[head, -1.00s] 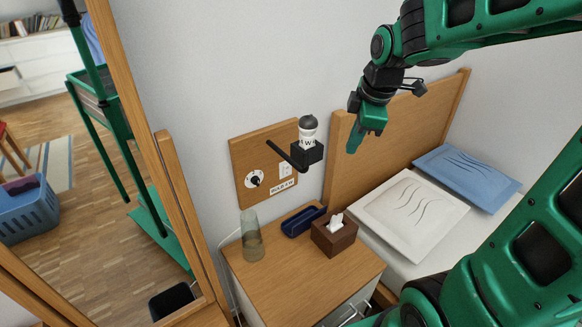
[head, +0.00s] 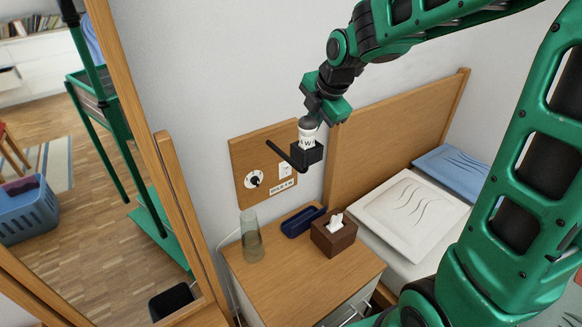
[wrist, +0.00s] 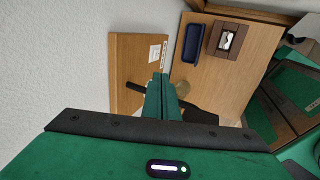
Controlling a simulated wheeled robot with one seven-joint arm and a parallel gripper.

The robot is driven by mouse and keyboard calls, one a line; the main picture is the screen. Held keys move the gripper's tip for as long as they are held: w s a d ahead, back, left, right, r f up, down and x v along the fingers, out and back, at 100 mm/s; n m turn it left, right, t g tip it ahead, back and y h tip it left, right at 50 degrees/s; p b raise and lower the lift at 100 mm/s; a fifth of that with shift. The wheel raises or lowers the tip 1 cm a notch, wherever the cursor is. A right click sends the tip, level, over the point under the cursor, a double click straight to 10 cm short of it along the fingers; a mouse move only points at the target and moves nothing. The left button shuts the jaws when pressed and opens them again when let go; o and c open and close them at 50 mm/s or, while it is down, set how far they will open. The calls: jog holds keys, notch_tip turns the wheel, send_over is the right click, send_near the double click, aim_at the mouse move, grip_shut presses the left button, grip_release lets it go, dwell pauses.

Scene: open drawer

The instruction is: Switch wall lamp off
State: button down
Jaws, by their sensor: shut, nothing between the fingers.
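A wooden wall panel (head: 242,165) carries a round white dial with a black knob (head: 254,179), a white plate (head: 285,170) and a small label (head: 282,187). A black arm (head: 285,153) reaches out from it to a black holder (head: 306,155) with a white, dark-topped bulb-like piece (head: 307,134), apparently the wall lamp. I cannot tell whether it is lit. My gripper (head: 324,112) is shut and empty, just above and beside that piece; I cannot tell whether they touch. In the wrist view, my shut fingers (wrist: 161,92) point toward the panel (wrist: 125,65) and partly hide the lamp.
A wooden nightstand (head: 285,285) below holds a glass vase (head: 251,235), a blue tray (head: 302,222) and a tissue box (head: 333,237). A bed with a headboard (head: 390,140) and pillows (head: 402,215) stands right.

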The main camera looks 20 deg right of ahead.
send_near(287, 169)
notch_tip(287, 169, down, 5)
jog(key=shift+w+a+f, duration=0.4)
jog(key=shift+w+f, duration=0.15)
jog(key=shift+w, duration=0.25)
jog(key=shift+w+a+r, duration=0.1)
jog(key=shift+w, duration=0.15)
jog(key=shift+r, duration=0.2)
jog(key=shift+r, duration=0.6)
